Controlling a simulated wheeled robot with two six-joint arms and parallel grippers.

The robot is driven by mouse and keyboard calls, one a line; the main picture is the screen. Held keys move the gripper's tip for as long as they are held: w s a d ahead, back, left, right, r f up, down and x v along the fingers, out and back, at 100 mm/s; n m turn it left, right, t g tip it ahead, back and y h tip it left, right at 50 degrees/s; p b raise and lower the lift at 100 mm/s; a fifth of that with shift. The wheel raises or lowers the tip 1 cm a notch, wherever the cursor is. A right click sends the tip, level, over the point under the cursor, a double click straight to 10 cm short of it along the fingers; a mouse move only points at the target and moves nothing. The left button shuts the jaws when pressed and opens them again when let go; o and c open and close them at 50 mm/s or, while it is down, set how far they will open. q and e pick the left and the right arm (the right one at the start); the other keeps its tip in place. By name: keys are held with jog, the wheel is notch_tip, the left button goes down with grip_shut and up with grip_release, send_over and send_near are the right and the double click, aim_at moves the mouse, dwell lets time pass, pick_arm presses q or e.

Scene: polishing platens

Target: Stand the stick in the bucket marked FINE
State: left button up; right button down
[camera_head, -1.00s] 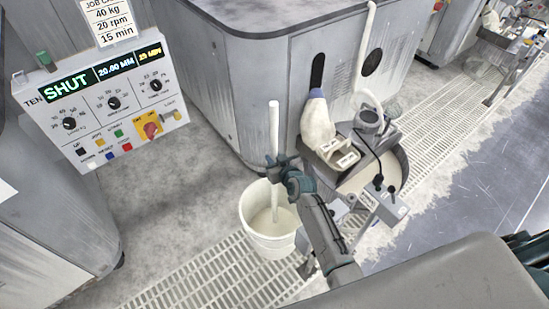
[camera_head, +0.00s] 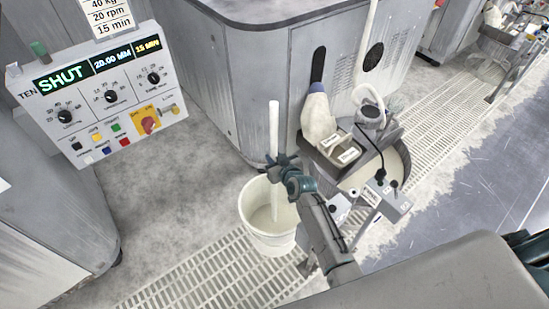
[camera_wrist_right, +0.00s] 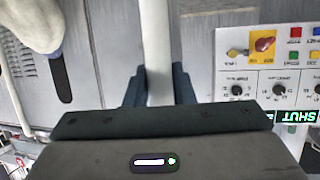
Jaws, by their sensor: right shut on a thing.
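The white stick (camera_head: 274,130) stands upright, held by my right gripper (camera_head: 277,163), which is shut on it around its middle. In the right wrist view the stick (camera_wrist_right: 155,45) passes between the two dark fingers of my right gripper (camera_wrist_right: 158,85). The white bucket (camera_head: 268,242) stands on the floor below, and the stick's lower end shows inside its mouth. Whether the stick touches the bucket's bottom I cannot tell. No FINE marking can be read on the bucket from here. My left gripper is not in view.
A control panel (camera_head: 100,95) reading SHUT stands at the left. A grey machine housing (camera_head: 260,90) is behind the bucket. A tub (camera_head: 398,170) with a tray of blocks (camera_head: 345,155) is to the right. Floor grating (camera_head: 200,275) runs beside the bucket.

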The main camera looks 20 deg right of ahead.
dwell(0.3)
jog(key=c, duration=1.1)
grip_release()
jog(key=shift+c, duration=0.2)
jog(key=shift+f, duration=0.1)
jog(key=shift+s, duration=0.1)
jog(key=v, duration=0.7)
jog(key=shift+s, duration=0.1)
